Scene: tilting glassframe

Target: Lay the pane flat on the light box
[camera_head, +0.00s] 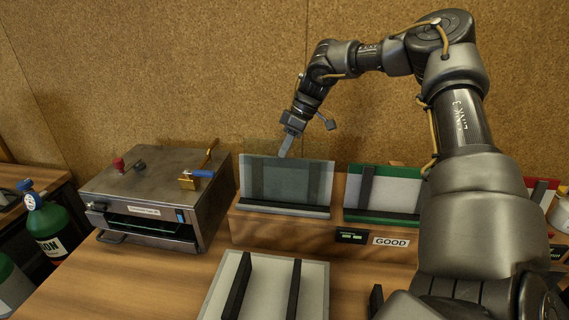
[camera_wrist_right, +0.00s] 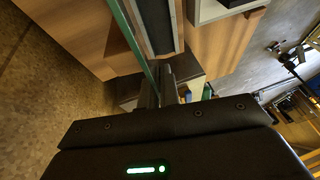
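The clear, green-edged pane (camera_head: 287,180) stands upright, leaning back slightly, in the grey-backed rack (camera_head: 270,210) behind the middle of the table. Its edge runs down to the fingers in the right wrist view (camera_wrist_right: 139,45). My right gripper (camera_head: 286,150) reaches down from above to the pane's top edge. Its fingers (camera_wrist_right: 160,88) look closed together on that edge, one on each side. A pale flat panel with two black bars, apparently the light box (camera_head: 270,285), lies in front of the rack. No pane lies on it. My left gripper is not in view.
A green rack marked GOOD (camera_head: 390,190) stands to the right of the grey one, with a red rack (camera_head: 541,190) beyond. A metal machine (camera_head: 155,200) with a slot stands at left. My right arm hides the table's right side. A cork wall (camera_head: 180,60) rises behind.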

